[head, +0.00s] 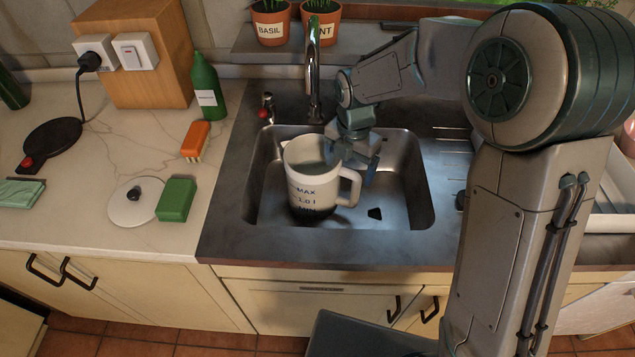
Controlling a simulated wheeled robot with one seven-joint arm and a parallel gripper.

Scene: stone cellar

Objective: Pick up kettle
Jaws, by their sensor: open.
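The kettle (309,186) is a white jug with a dark base, marked MAX, 1.0 l and MIN. It stands upright in the sink (405,215), without its lid, its handle (353,186) pointing right. My gripper (358,170) is open and points down over the sink, at the kettle's right rim and above the handle. I cannot tell whether a finger touches the rim or handle. The far right part of the kettle is hidden behind my gripper.
A tap (313,85) rises behind the kettle. On the left counter are a white lid (130,210), a green sponge (176,199), an orange brush (196,140), a green bottle (206,88) and a black power base (52,143). Potted herbs (271,25) stand at the back.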

